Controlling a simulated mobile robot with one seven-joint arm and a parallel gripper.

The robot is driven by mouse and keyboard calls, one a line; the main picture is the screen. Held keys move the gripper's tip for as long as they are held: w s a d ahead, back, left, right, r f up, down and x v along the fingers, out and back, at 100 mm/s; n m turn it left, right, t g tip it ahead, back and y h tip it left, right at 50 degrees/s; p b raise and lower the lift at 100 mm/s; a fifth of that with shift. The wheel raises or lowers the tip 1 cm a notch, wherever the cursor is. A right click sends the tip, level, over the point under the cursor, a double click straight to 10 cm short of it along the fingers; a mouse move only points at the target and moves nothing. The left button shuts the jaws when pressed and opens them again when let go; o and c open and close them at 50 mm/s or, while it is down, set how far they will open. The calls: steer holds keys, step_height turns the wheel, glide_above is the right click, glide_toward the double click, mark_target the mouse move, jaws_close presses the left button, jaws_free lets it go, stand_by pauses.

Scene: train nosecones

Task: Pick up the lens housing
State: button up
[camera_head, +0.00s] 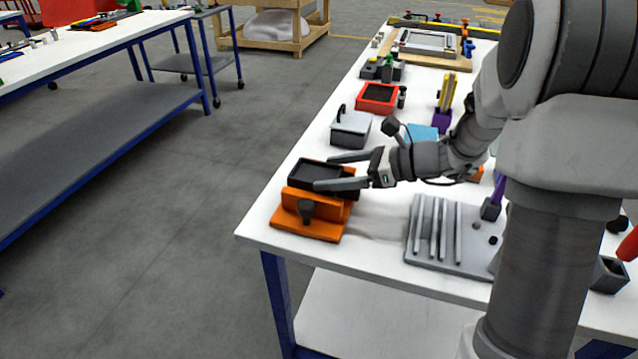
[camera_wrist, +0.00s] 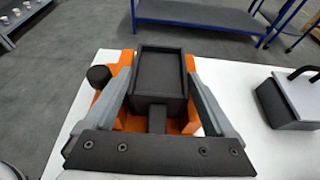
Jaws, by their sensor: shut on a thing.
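The lens housing appears to be the black, open-topped rectangular box (camera_head: 322,172) at the near left corner of the table, beside an orange fixture (camera_head: 308,222) with a dark knob. My gripper (camera_head: 328,171) reaches in from the right with one finger along each long side of the box. In the wrist view, the box (camera_wrist: 160,72) lies between both grey fingers and the gripper (camera_wrist: 160,76) is shut on it. Orange parts of the fixture show beside and below the box. Whether the box still touches the fixture cannot be told.
A grey box with a black handle (camera_head: 350,129) stands just behind, and a red bin (camera_head: 378,97) stands farther back. A grey slotted rack (camera_head: 440,232) lies to the right. The table's left edge is close to the box. Open floor (camera_head: 140,220) lies beyond.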

steer(key=r+p, duration=0.1)
steer(key=r, duration=0.2)
steer(key=r+p, duration=0.1)
steer(key=r, duration=0.3)
steer(key=shift+s+a+r+p, duration=0.1)
steer(key=shift+s+r+p, duration=0.1)
steer(key=shift+r+p, duration=0.15)
steer(key=s+a+b, duration=0.1)
steer(key=s+a, duration=0.2)
steer(key=s, duration=0.5)
steer(key=s+a+b, duration=0.2)
steer(key=s+a, duration=0.1)
steer(key=s, duration=0.5)
steer(key=shift+s+f, duration=0.2)
steer(key=shift+f, duration=0.15)
steer(key=shift+d+r, duration=0.1)
